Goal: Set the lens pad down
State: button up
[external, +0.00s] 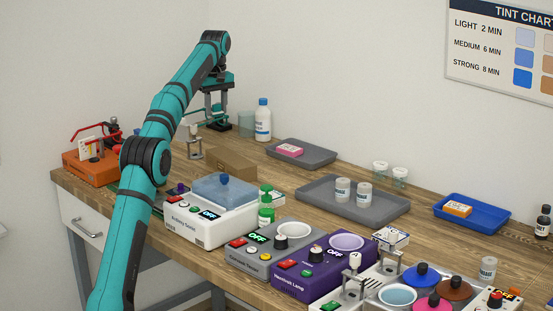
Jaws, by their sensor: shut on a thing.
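My gripper (216,118) is at the back left of the bench, pointing down at the end of my teal arm. Its jaws are shut on a small dark thing, which I take to be the lens pad (219,126). The pad is small in this view and partly hidden by the fingers. I cannot tell whether it touches the bench or hangs just above it.
A white bottle (263,122) and a clear beaker (246,124) stand just right of my gripper. A cardboard box (232,165) and a metal stand (194,143) are in front. A grey tray (320,157) holds a pink block. An orange device (88,171) is left.

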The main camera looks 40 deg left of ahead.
jog(key=s+a+n, duration=0.2)
jog(key=s+a, duration=0.4)
jog(key=a, duration=0.3)
jog(key=s+a+n, duration=0.1)
jog(key=s+a, duration=0.5)
jog(key=a, duration=0.4)
jog(key=shift+w+d+f, duration=0.15)
jog(key=shift+f, duration=3.65)
jog(key=shift+w+d+f, duration=0.1)
jog(key=shift+f, duration=3.7)
jog(key=shift+f, duration=0.15)
jog(key=o, duration=0.9)
jog(key=shift+o, duration=0.2)
notch_tip(320, 180, up, 12)
